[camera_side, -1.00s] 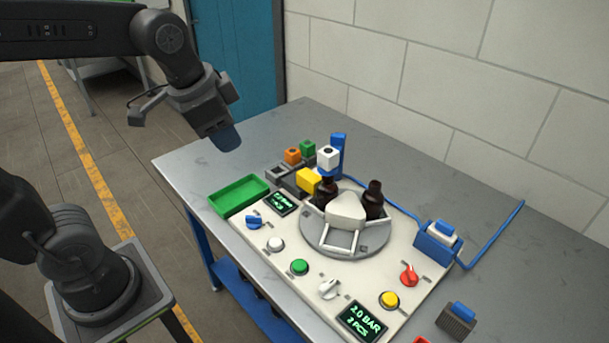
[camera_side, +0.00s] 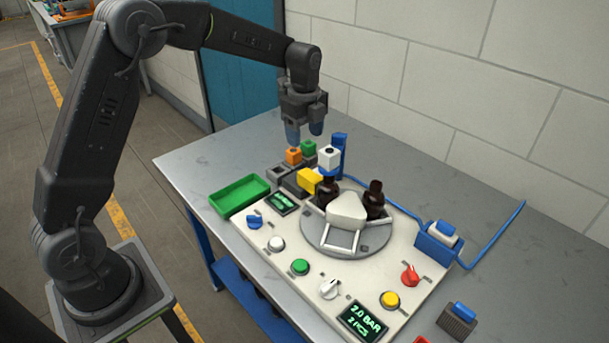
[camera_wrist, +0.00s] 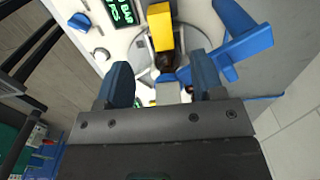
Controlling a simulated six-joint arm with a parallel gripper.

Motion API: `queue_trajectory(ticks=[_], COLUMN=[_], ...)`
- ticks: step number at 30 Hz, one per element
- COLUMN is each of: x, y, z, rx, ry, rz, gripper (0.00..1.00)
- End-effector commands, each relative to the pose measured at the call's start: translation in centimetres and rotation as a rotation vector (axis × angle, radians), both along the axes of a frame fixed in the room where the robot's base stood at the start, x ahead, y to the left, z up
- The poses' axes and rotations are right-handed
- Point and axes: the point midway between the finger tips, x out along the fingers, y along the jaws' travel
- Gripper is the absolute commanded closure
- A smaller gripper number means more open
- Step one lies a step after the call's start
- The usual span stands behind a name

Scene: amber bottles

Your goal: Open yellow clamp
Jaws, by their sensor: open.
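The yellow clamp (camera_side: 309,181) is a block at the back left edge of the round grey turntable (camera_side: 325,238), against a dark amber bottle (camera_side: 327,190). A second amber bottle (camera_side: 374,200) stands to its right. In the wrist view the yellow clamp (camera_wrist: 160,27) lies beyond my fingertips, beside a dark round bottle top (camera_wrist: 165,62). My gripper (camera_side: 304,131) points down, open and empty, above the back of the table. Its two blue-grey fingers (camera_wrist: 162,78) are wide apart in the wrist view. It is apart from the clamp, above and behind it.
An orange cube (camera_side: 293,155) and a green cube (camera_side: 308,147) sit below my gripper. A blue post (camera_side: 339,150) and a white cube (camera_side: 328,156) stand close to the clamp. A green tray (camera_side: 240,195) lies left. Buttons and knobs cover the white panel (camera_side: 270,262). Bare table lies behind.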

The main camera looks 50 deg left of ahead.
Motion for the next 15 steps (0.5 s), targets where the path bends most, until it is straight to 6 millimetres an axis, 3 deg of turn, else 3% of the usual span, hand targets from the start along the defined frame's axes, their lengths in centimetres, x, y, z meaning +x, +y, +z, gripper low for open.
queue_trajectory(ticks=[15], x=[-0.2], y=[0.0], z=[-10.0], rx=[-0.001], ry=[0.004], rz=[0.003], gripper=[0.38])
